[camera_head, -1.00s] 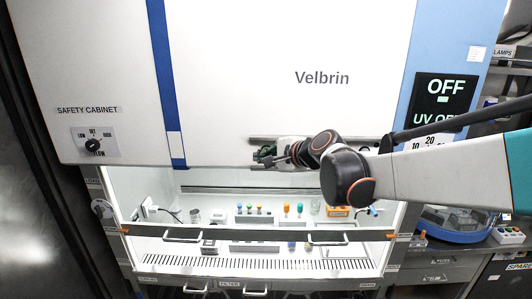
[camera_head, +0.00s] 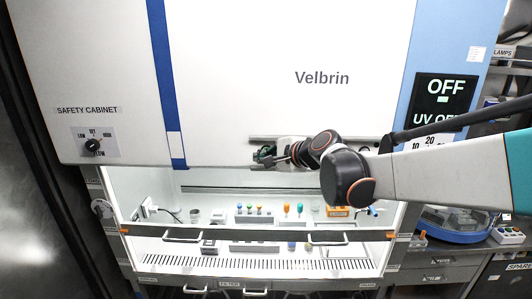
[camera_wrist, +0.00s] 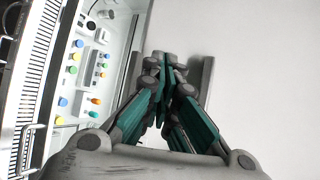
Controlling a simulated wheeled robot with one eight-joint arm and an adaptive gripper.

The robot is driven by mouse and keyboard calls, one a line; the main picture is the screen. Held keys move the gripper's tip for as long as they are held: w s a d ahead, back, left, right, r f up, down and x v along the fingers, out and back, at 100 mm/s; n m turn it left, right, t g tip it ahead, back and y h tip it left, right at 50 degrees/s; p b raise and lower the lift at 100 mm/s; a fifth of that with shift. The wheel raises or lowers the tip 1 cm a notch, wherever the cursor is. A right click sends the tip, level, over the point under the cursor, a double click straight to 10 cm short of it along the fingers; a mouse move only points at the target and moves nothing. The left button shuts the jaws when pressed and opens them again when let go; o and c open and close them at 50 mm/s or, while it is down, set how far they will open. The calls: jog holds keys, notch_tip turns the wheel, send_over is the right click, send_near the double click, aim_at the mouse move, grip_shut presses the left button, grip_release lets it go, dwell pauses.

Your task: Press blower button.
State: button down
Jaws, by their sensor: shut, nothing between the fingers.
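The safety cabinet (camera_head: 260,70) has a white front marked "Velbrin". A black display (camera_head: 442,102) on its blue right side reads OFF, with UV OFF below. I cannot make out a button labelled blower; the area under the display is partly covered by my arm. My gripper (camera_head: 262,156) is in front of the lower edge of the white front, left of the display and apart from it. In the wrist view my gripper (camera_wrist: 166,60) has its teal fingers drawn together with nothing between them, beside the white front.
A flow knob (camera_head: 92,145) is at the front's lower left. Below is the open work space with several coloured vials (camera_head: 262,210) and a front grille (camera_head: 260,264). Handles (camera_head: 328,240) stick out below. A blue round device (camera_head: 455,222) stands at the right. A dark cable crosses near the display.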

jog(key=shift+w, duration=0.2)
jog(key=shift+w, duration=0.25)
jog(key=shift+w, duration=0.5)
dwell(0.9)
jog(key=shift+s, duration=0.2)
jog(key=shift+s+b, duration=0.3)
jog(key=shift+s, duration=0.5)
jog(key=s, duration=0.5)
jog(key=shift+a, duration=0.1)
jog(key=shift+f, duration=0.1)
dwell(0.5)
